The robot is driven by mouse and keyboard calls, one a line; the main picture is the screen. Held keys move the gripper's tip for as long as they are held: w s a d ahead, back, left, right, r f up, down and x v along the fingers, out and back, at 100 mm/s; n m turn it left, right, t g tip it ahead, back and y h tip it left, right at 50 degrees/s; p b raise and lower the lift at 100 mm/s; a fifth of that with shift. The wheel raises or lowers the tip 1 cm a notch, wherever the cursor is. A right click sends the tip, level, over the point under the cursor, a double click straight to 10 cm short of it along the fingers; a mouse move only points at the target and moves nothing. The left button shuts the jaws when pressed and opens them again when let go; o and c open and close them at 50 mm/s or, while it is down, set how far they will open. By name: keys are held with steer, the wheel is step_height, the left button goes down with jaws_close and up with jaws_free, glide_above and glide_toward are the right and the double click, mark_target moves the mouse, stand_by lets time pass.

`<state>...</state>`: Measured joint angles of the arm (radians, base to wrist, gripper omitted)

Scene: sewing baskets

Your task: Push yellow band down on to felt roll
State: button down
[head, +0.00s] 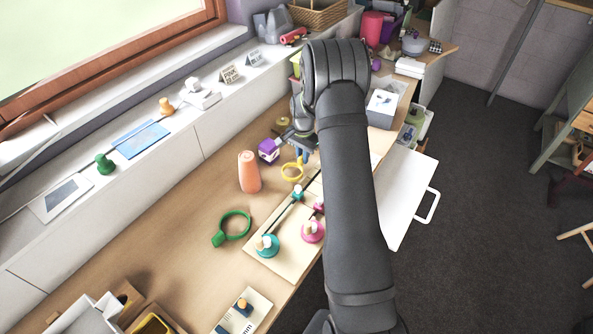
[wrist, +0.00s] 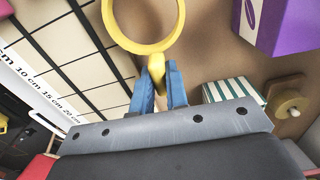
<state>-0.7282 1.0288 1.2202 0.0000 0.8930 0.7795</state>
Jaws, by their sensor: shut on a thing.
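The yellow band (head: 291,178) is a ring with a small tab, and it shows large at the top of the wrist view (wrist: 112,38). My gripper (wrist: 158,88) has its blue fingers shut on the band's tab, with the ring reaching out beyond the fingertips. In the head view my gripper (head: 300,154) is partly hidden by my arm. A salmon upright roll (head: 249,172), which looks like the felt roll, stands on the table left of the band. The band is apart from it, not around it. The roll is not seen in the wrist view.
A purple box (head: 269,150) stands close behind the roll and band. A green ring (head: 231,226) lies in front of the roll. A pale board (head: 281,262) with teal and pink knobbed pieces lies front right. Bare table is left of the roll.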

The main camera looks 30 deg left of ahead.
steer(key=shift+r, duration=0.45)
